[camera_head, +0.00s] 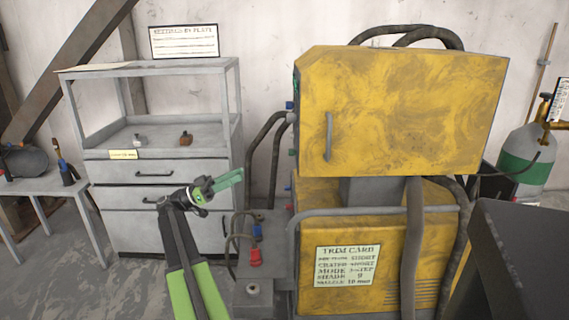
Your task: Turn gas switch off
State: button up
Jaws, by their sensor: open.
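My gripper (228,181) is at left centre, in front of the grey drawer cabinet. Its green fingers point right toward the yellow machine (400,120); it appears empty. No part is clearly labelled as the gas switch. A grey gas cylinder with a green band (522,158) stands at the right, with a brown valve (544,108) on top. Small blue and red fittings sit on the machine's left side. A red knob (255,257) and a blue knob (257,232) are on a low grey block left of the machine. My gripper appears apart from all of these.
The grey cabinet (160,212) holds small items on its shelf. A small table (40,184) stands at far left. Black hoses and a grey rail (380,211) run around the machine. A dark box (520,260) fills the lower right. Floor shows at lower left.

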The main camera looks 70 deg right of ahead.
aim_at(292, 152)
jog(key=p+x, duration=0.6)
jog(key=x, duration=1.1)
jog(key=shift+c, duration=0.2)
